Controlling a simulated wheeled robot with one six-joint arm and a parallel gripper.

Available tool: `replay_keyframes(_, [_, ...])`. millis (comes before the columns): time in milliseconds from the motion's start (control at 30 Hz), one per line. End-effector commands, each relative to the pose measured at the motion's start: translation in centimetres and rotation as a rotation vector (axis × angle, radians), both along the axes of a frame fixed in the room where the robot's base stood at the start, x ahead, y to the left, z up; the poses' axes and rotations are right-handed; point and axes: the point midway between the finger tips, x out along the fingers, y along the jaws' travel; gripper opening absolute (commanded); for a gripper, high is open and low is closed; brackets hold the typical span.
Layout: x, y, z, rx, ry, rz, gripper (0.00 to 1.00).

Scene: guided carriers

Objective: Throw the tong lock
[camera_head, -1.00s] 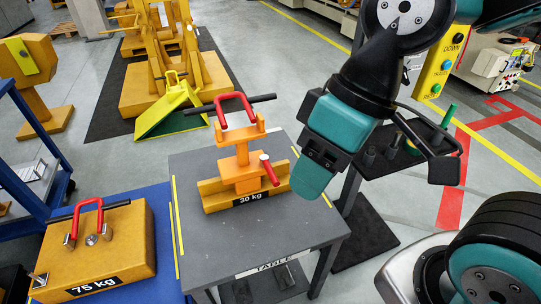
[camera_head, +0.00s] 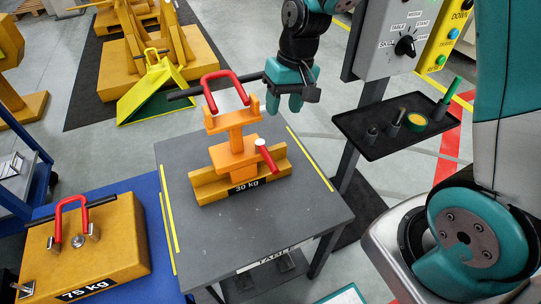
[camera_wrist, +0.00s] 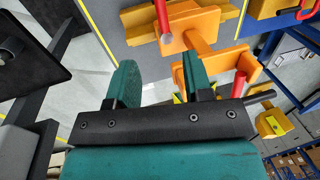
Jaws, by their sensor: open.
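The orange tong (camera_head: 236,146) stands upright around the yellow 30 kg block (camera_head: 274,177) on the grey table. Its red bail (camera_head: 238,88) with a black cross bar is on top. A red lever (camera_head: 268,157), which looks like the tong lock, sticks out from its front right side. My gripper (camera_head: 284,108) is open and empty, right of the bail and above and behind the lever, apart from the tong. In the wrist view, the lever (camera_wrist: 162,18) shows beyond the gap between my teal fingers (camera_wrist: 158,68), and the bail (camera_wrist: 240,84) lies right of them.
A yellow 75 kg block (camera_head: 118,248) with its own red bail sits on a blue surface at left. A dark tray (camera_head: 365,135) with small items and a grey control box (camera_head: 402,30) stand right of the table (camera_head: 200,235). The table's front is clear.

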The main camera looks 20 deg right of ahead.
Motion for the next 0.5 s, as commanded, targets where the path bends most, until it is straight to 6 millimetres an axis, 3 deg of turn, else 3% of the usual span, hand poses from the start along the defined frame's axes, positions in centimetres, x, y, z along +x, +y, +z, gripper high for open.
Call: replay_keyframes(500, [-0.2,2.3,-11.4,0.000,0.006,0.004,0.46])
